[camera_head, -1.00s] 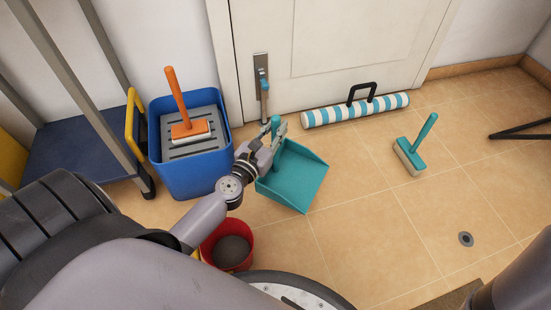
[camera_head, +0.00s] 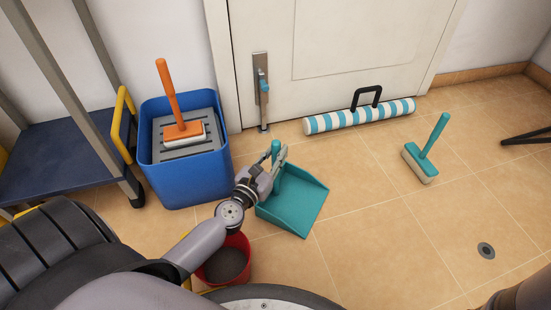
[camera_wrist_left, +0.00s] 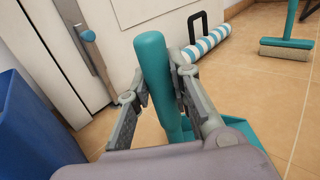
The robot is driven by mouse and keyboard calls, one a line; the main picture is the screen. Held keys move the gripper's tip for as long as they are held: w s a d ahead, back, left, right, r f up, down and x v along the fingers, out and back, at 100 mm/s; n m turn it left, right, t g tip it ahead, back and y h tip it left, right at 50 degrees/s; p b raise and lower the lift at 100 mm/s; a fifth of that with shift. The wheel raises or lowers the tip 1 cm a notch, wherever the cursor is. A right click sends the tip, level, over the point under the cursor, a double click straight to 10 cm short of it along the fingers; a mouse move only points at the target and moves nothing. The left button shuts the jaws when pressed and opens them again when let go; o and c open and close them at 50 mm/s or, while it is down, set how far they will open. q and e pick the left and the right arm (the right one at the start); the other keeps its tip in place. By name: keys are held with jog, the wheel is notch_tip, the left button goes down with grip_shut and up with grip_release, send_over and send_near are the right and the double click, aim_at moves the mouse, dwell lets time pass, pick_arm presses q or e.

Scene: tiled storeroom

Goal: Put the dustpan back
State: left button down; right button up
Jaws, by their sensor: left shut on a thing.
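The teal dustpan (camera_head: 298,205) is by the door, its pan towards the lower right and its handle up. My left gripper (camera_head: 276,160) is shut on the dustpan handle. In the left wrist view the teal handle (camera_wrist_left: 153,60) stands between the two fingers of the gripper (camera_wrist_left: 158,88), and part of the pan (camera_wrist_left: 240,128) shows behind the wrist. I cannot tell whether the pan touches the floor. My right gripper is out of view; only part of an arm shows at the lower right corner.
A blue bucket (camera_head: 190,180) holds an orange-handled brush (camera_head: 178,115). A red bucket (camera_head: 240,243) is beside my left forearm. A striped roll (camera_head: 345,119) lies along the door (camera_head: 350,40). A teal brush (camera_head: 425,155) stands to the right. The right-hand floor is mostly clear.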

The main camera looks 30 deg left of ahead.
pick_arm(q)
jog(key=shift+r, duration=0.15)
jog(key=shift+f, duration=0.3)
jog(key=c, duration=1.5)
grip_release()
jog(key=shift+o, duration=0.2)
jog(key=shift+r, duration=0.1)
jog(key=shift+r, duration=0.2)
jog(key=shift+s+f, duration=0.15)
jog(key=shift+s, duration=0.2)
jog(key=s+b, duration=0.1)
jog(key=s, duration=1)
jog(key=shift+s+d, duration=0.2)
jog(key=shift+d, duration=0.1)
